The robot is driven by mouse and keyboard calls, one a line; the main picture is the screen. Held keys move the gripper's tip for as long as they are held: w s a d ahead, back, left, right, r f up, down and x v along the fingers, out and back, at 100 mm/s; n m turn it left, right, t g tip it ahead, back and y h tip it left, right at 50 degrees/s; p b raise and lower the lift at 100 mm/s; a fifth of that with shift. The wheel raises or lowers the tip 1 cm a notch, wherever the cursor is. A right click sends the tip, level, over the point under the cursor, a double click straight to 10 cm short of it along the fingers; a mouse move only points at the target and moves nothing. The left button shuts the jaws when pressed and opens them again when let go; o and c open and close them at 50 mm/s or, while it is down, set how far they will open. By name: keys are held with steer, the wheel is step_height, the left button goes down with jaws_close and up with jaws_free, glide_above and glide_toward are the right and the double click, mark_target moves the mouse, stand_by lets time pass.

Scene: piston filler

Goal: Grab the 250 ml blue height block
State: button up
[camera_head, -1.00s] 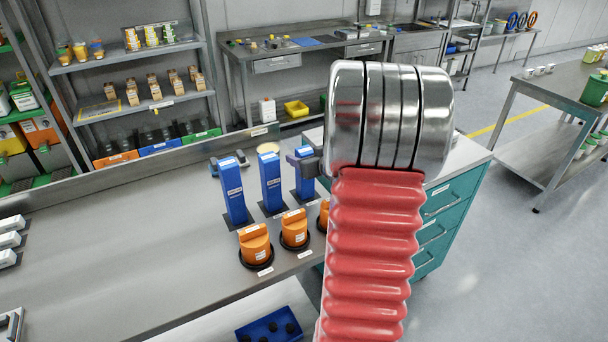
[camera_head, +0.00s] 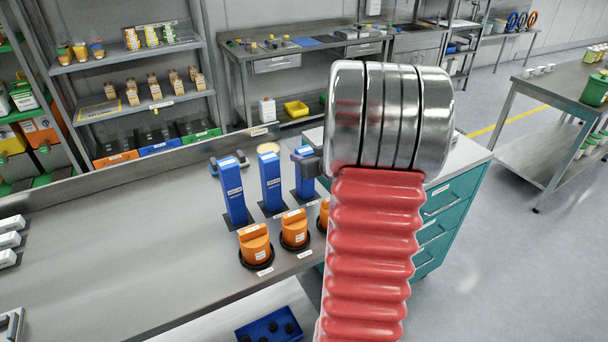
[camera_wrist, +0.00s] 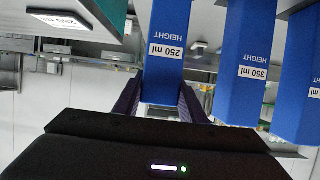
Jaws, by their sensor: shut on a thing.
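The 250 ml blue height block (camera_wrist: 167,22) is upright in the wrist view, which is upside down, with its "250 ml" label facing the camera. In the head view it is the rightmost of three blue blocks (camera_head: 304,185). My gripper (camera_wrist: 161,98) has a dark finger on each side of this block and is shut on it. In the head view only part of my gripper (camera_head: 312,166) shows at the block's upper part; my arm hides the rest. I cannot tell whether the block's foot touches the bench.
The 350 ml block (camera_wrist: 245,60) stands close beside it, with another blue block (camera_wrist: 300,95) beyond. Several orange knobs (camera_head: 255,245) stand in front on the steel bench (camera_head: 130,250). A teal drawer cabinet (camera_head: 440,215) is to the right. The bench's left part is mostly clear.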

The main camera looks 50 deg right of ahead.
jaws_close()
step_height(320, 180, up, 18)
stand_by(0.7)
steer(key=shift+s, duration=0.1)
stand_by(0.4)
